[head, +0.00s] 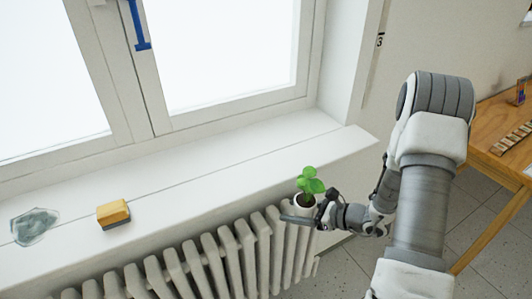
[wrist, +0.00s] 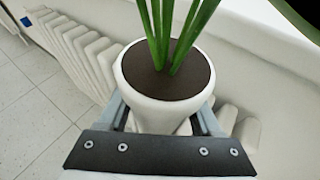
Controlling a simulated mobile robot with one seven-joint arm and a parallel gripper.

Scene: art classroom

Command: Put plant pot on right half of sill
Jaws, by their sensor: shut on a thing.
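The plant pot (head: 305,202) is small and white, with dark soil and green leaves. My gripper (head: 300,217) is shut on it and holds it upright, in front of the sill's front edge near its right end. In the head view the pot overlaps the radiator top and the sill edge. In the wrist view the pot (wrist: 160,108) sits between the two fingers, with green stems rising from the soil. The white window sill (head: 240,160) runs across the head view. Its right half is bare.
A yellow sponge or eraser block (head: 113,212) and a grey-green glassy piece (head: 35,226) lie on the sill's left part. A ribbed white radiator (head: 210,262) stands below the sill. A wooden table (head: 490,135) is at the right. The window with a blue handle (head: 138,25) is behind.

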